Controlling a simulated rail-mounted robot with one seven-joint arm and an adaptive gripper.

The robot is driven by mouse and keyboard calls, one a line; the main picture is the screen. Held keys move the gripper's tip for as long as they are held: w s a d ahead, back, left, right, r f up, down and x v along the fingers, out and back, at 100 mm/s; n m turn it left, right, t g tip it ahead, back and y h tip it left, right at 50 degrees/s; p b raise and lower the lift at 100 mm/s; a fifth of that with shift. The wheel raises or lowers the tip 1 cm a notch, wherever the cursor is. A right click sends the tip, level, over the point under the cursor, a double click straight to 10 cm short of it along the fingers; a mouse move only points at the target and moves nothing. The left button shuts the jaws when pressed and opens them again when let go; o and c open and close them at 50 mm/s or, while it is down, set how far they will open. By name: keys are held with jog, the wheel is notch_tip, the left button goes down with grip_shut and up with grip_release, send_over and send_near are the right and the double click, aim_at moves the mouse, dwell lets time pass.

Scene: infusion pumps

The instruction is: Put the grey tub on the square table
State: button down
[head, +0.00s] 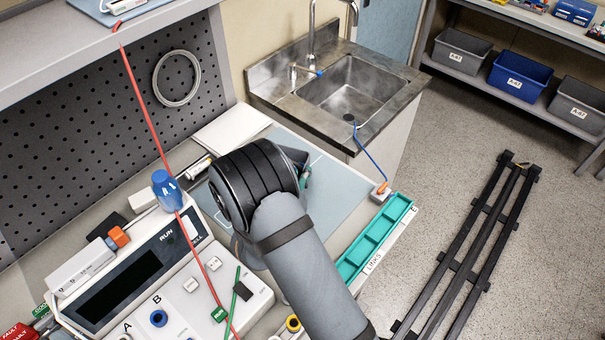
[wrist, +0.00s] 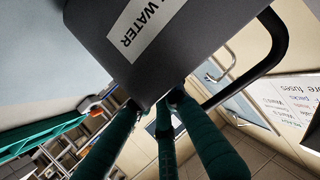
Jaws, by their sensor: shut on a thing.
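My gripper (wrist: 158,108) shows green fingers in the wrist view. They are closed at the lower edge of a dark grey container (wrist: 95,22). The container has a white label reading "WATER" and a dark curved handle, and is tilted in this view. I cannot tell if it is the grey tub. Two grey tubs, one at left (head: 462,52) and one at right (head: 580,105), sit on a low shelf at the upper right. I cannot pick out a square table.
A blue tub (head: 520,76) stands between the grey ones. The bench holds a pump panel (head: 125,285) with a blue-capped part, and a teal divided tray (head: 375,238) at its right edge. A steel sink (head: 350,88) is behind. Dark rails (head: 465,260) run along the floor.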

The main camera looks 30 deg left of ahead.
jog(key=shift+f, duration=0.15)
jog(key=c, duration=2.3)
grip_release()
jog(key=shift+f+b, duration=0.2)
jog(key=shift+b, duration=0.1)
jog(key=o, duration=0.5)
jog(key=shift+r, duration=0.1)
jog(key=shift+o, duration=0.2)
jog(key=shift+r, duration=0.15)
jog(key=shift+s, duration=0.35)
jog(key=b+v, duration=0.2)
jog(key=v, duration=0.9)
jog(key=shift+s+d+r, duration=0.1)
jog(key=shift+d+r, duration=0.1)
jog(key=shift+r, duration=0.05)
jog(key=shift+c, duration=0.2)
